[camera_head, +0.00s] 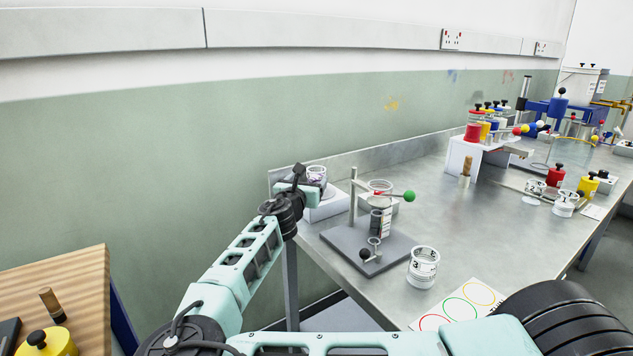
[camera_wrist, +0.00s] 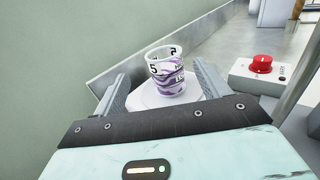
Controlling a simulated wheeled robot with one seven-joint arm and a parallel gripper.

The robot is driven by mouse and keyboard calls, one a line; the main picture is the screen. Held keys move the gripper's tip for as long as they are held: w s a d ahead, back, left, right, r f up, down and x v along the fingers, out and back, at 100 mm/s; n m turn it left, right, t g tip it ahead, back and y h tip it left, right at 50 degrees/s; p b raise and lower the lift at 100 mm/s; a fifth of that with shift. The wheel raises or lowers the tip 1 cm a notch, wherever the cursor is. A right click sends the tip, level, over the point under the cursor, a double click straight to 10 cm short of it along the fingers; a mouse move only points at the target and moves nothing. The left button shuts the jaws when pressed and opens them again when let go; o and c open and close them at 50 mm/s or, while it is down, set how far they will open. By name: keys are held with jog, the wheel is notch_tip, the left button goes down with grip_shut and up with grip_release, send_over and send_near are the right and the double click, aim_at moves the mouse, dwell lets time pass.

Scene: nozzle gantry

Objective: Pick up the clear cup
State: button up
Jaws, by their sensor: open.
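A clear cup (camera_wrist: 166,74) with black print and purple-and-white swirls inside stands upright on a round white plate (camera_wrist: 140,98) in the wrist view. In the head view the cup (camera_head: 317,173) is partly hidden behind my gripper (camera_head: 307,185). My gripper also shows in the wrist view (camera_wrist: 165,84); it is open, one finger on each side of the cup, with gaps to both. The cup's lower part is close to the gripper's front edge. Another clear cup (camera_head: 423,268), with black print and white inside, stands on the bench.
The wall and bench upstand (camera_wrist: 115,73) are close on the left. A card with coloured circles (camera_head: 460,304) lies in front.

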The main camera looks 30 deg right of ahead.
aim_at(319, 168)
jog(key=x, duration=0.4)
jog(key=p+x, duration=0.1)
jog(key=x, duration=0.3)
jog(key=shift+d+p, duration=0.35)
jog(key=shift+d, duration=0.05)
jog(key=shift+w+d+f, duration=0.1)
jog(key=shift+w+d, duration=0.25)
jog(key=c, duration=1.1)
